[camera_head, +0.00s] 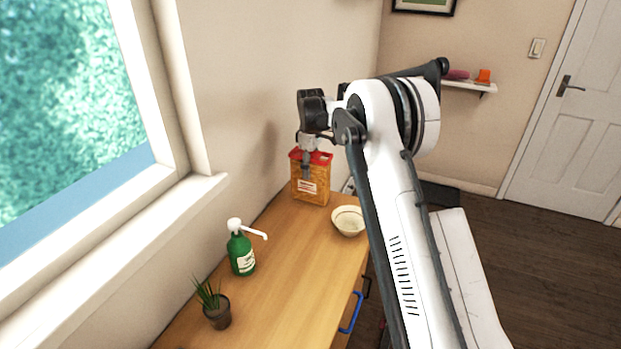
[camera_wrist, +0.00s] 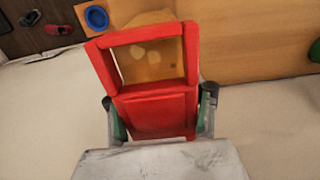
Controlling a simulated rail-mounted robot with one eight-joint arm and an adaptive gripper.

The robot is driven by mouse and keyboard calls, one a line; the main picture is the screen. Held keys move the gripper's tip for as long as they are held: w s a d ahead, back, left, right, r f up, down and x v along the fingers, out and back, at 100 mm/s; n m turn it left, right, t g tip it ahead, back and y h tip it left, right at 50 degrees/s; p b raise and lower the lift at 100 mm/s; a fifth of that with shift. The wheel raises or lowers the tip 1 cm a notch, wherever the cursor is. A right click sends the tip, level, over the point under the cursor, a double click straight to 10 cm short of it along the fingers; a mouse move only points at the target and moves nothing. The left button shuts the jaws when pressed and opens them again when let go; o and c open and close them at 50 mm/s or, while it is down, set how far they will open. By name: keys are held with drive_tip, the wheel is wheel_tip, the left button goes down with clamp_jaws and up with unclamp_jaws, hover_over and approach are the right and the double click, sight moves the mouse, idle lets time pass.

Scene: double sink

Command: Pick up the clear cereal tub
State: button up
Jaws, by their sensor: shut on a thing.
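The clear cereal tub (camera_head: 311,187) has a red lid and orange-brown contents. It is upright at the far end of the wooden counter, close to the wall. My gripper (camera_head: 307,163) reaches down on it from above, with its fingers at the lid and upper body. In the wrist view the red lid of the tub (camera_wrist: 150,112) fills the middle, with a finger of my gripper (camera_wrist: 160,113) against each side. I cannot tell whether the tub's base touches the counter.
A cream bowl (camera_head: 348,221) stands right of the tub, near the counter's front edge. A green pump bottle (camera_head: 241,250) and a potted plant (camera_head: 217,311) stand nearer on the wooden counter (camera_head: 290,272). The window wall borders the left. A blue round thing (camera_wrist: 96,18) shows in the wrist view.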

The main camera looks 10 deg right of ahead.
wheel_tip(320, 180, up, 10)
drive_tip(key=shift+b, duration=0.55)
idle(1.3)
